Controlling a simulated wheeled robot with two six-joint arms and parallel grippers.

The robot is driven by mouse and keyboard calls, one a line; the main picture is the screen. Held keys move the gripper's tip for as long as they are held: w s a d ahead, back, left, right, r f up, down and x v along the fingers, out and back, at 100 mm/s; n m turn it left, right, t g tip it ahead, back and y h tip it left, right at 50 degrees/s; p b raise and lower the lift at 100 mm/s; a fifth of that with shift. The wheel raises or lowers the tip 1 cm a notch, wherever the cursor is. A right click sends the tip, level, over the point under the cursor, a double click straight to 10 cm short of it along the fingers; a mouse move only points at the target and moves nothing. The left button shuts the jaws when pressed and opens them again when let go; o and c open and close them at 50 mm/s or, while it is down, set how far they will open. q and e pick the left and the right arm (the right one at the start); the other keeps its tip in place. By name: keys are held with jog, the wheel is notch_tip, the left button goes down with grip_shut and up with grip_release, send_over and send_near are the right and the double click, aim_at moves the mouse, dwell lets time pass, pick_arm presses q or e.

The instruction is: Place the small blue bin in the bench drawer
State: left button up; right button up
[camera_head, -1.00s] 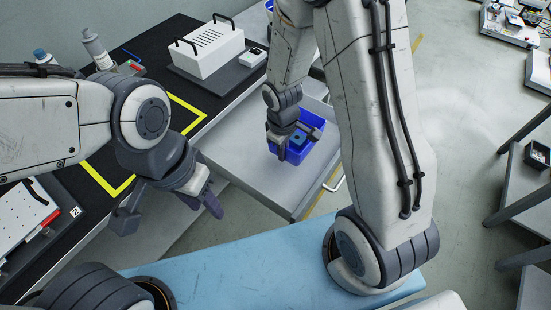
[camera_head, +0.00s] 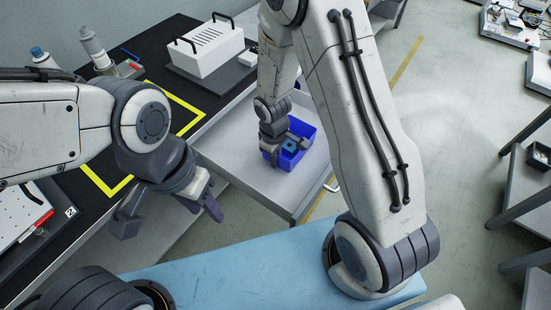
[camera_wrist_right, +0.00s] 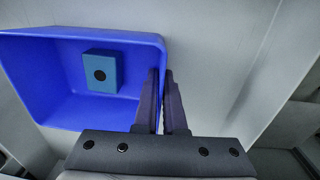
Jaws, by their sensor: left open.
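The small blue bin (camera_head: 305,133) is over or in the open grey bench drawer (camera_head: 235,165), near its right side. I cannot tell whether it rests on the drawer floor. A small teal block with a black dot (camera_wrist_right: 102,72) lies inside the bin (camera_wrist_right: 45,75) in the right wrist view. My right gripper (camera_head: 272,155) is at the bin's near-left side. In the right wrist view its fingers (camera_wrist_right: 161,75) are closed on the bin's side wall, one inside and one outside. My left gripper (camera_head: 168,216) is open and empty, near the bench's front edge.
The black bench top (camera_head: 150,85) carries a yellow taped outline (camera_head: 105,185), a white box with black handles (camera_head: 210,50) and bottles (camera_head: 93,45). A light blue surface (camera_head: 240,265) lies in the foreground.

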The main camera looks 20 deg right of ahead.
jog(key=shift+o, duration=1.1)
jog(key=shift+r, duration=0.2)
notch_tip(320, 180, up, 11)
jog(key=p, duration=0.3)
jog(key=s+a+r, duration=0.4)
jog(key=s+r, duration=0.3)
jog(key=s, duration=0.3)
jog(key=s+a+r+y, duration=0.1)
jog(key=s+a+r, duration=0.4)
jog(key=s, duration=0.5)
jog(key=shift+r, duration=0.85)
jog(key=shift+s, duration=0.1)
